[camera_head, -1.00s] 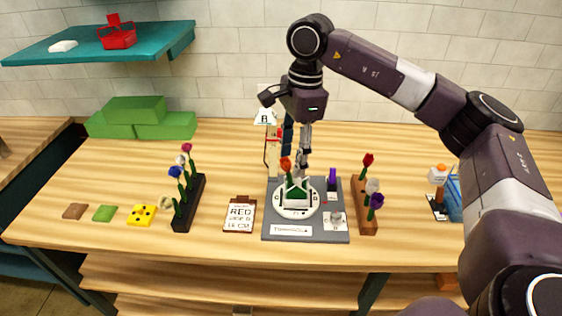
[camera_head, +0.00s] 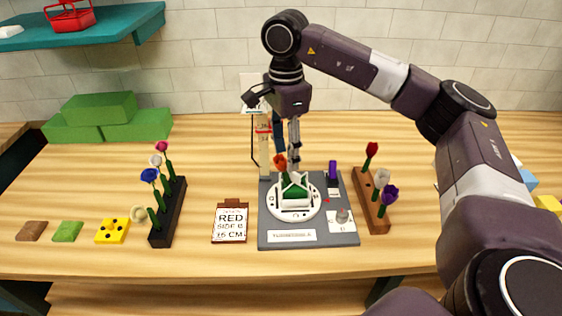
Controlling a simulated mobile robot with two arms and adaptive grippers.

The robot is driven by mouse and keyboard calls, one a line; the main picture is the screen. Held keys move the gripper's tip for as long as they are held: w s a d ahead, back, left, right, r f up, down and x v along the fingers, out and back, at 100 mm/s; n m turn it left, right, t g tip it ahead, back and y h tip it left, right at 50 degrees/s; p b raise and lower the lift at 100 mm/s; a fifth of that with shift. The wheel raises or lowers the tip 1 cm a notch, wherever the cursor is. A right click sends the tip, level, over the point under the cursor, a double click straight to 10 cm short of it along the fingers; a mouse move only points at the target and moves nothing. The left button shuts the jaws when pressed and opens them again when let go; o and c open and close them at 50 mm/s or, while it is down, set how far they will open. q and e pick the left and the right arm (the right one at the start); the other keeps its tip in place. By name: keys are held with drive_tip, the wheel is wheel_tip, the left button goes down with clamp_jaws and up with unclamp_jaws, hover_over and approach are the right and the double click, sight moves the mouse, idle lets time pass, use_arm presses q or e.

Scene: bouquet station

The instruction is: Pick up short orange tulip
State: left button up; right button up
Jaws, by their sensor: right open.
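An orange-red tulip (camera_head: 280,163) stands upright at the green and white holder (camera_head: 296,190) on the round white plate of the grey station (camera_head: 340,238). It is the only orange-looking flower I see. My right gripper (camera_head: 294,168) points down just behind and to the right of this bloom. Its jaws are open, but they look thin and small here. I cannot tell whether they touch the flower or what lies between them. The tulip's stem is mostly hidden by the holder. My left gripper is not in view.
A dark rack (camera_head: 167,213) of several flowers stands left, a brown rack (camera_head: 373,205) with red, white and purple flowers right. Green blocks (camera_head: 98,115) sit at the back left. The table between them is clear.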

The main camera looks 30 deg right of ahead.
sight(283, 172)
drive_tip(key=shift+s+f+p, duration=0.15)
drive_tip(key=shift+f+p, duration=0.15)
drive_tip(key=shift+f, duration=0.55)
drive_tip(key=f+p, duration=0.1)
drive_tip(key=f, duration=0.1)
drive_tip(key=w+f+p, duration=0.1)
drive_tip(key=f, duration=0.1)
drive_tip(key=shift+a+f, duration=0.1)
drive_tip(key=shift+f, duration=0.5)
drive_tip(key=shift+s, duration=0.1)
drive_tip(key=shift+c, duration=0.4)
drive_tip(key=c, duration=1)
